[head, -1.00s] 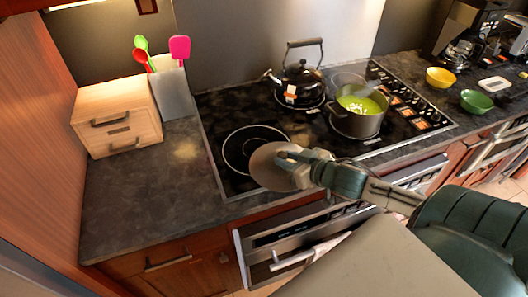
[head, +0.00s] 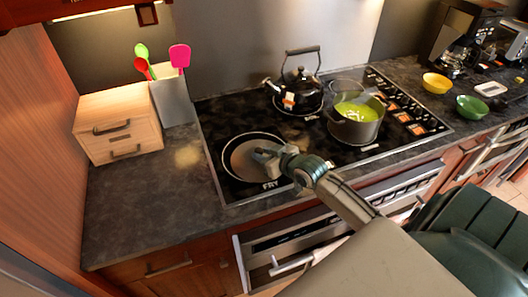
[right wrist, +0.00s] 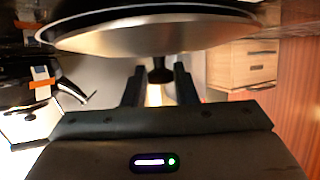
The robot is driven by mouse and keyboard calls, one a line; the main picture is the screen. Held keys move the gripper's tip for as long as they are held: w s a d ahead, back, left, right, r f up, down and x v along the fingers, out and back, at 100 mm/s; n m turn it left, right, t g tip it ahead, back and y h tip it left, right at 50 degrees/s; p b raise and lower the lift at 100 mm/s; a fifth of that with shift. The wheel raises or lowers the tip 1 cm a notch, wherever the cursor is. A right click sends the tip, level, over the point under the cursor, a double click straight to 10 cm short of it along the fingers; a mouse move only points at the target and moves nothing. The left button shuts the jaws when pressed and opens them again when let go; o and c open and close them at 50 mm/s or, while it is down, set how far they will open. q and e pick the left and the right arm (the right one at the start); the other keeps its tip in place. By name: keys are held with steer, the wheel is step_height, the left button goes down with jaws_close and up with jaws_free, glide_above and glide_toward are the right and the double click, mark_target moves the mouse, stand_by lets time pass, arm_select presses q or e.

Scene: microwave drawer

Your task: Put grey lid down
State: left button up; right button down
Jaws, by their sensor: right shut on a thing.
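The grey lid (head: 242,163) is a round disc over the front left burner of the black cooktop (head: 215,137). My right gripper (head: 268,154) is at the lid's right side in the head view. In the right wrist view the lid (right wrist: 150,40) is seen edge-on at the top, and its dark knob (right wrist: 160,74) is between the fingers of my right gripper (right wrist: 158,88), which is shut on it. I cannot tell whether the lid touches the cooktop. My left gripper is not in view.
A pot (head: 352,130) of green soup stands on the cooktop to the right, with a black kettle (head: 299,96) behind. A wooden box (head: 118,128) and a utensil holder (head: 173,102) stand at the left. The counter (head: 140,205) left of the cooktop is clear.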

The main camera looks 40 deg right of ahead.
steer(key=shift+w+f, duration=0.1)
steer(key=shift+f, duration=0.1)
steer(key=c, duration=1.1)
jaws_free()
steer(key=shift+c, duration=0.2)
steer(key=shift+s+d+r, duration=0.1)
steer(key=shift+s+r, duration=0.15)
steer(key=shift+s, duration=0.3)
steer(key=v, duration=0.9)
steer(key=shift+s+d+r+p, duration=0.1)
steer(key=shift+s+r+p, duration=0.05)
steer(key=shift+s+p, duration=0.15)
steer(key=shift+s+r, duration=0.25)
steer(key=shift+s, duration=0.35)
